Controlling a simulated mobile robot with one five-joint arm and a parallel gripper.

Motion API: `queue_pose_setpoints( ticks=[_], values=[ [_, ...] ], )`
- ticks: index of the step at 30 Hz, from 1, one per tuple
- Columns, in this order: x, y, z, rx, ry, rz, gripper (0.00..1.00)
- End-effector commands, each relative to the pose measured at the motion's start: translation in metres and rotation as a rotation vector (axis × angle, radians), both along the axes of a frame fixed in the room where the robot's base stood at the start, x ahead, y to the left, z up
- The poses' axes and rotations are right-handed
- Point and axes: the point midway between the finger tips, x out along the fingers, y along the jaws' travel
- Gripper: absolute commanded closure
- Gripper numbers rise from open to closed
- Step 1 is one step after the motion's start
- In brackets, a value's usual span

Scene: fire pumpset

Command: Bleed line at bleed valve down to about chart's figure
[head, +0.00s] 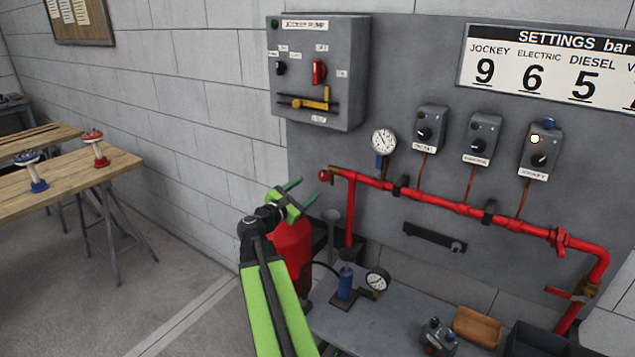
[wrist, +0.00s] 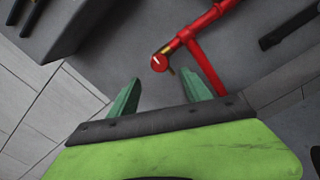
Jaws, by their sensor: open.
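The red knob (head: 325,175) at the left end of the red pipe (head: 452,205) looks like the bleed valve; it also shows in the wrist view (wrist: 159,63) with a white mark on its face. My gripper (head: 307,189) is open and empty, to the left of and slightly below the knob in the head view. In the wrist view the knob appears just beyond and between the green fingertips (wrist: 161,79), apart from them. A round white gauge (head: 384,141) stands above the pipe; its reading is too small to tell. The settings chart (head: 550,65) shows jockey 9, electric 6, diesel 5.
A grey jockey pump panel (head: 318,70) hangs above left. Three switch boxes sit above the pipe; the right one (head: 540,148) has a lit lamp. A red cylinder (head: 292,250) stands behind my arm. A grey bench (head: 375,325) is below, with a second gauge (head: 377,281).

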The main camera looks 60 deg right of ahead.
Motion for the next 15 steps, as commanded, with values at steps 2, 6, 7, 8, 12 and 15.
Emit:
queue_pose_setpoints(
  ticks=[2,6,7,8,12,15],
  values=[
    [-0.001,0.024,0.0,0.0,0.0,0.003,0.43],
    [0.0,0.051,0.0,0.0,0.0,0.004,0.43],
    [0.0,0.055,0.0,0.0,0.0,0.002,0.43],
    [0.0,0.059,0.0,0.0,0.0,0.001,0.43],
    [0.0,0.067,0.0,0.0,0.0,0.001,0.43],
    [0.0,0.068,0.0,0.0,0.0,0.0,0.43]
  ],
)
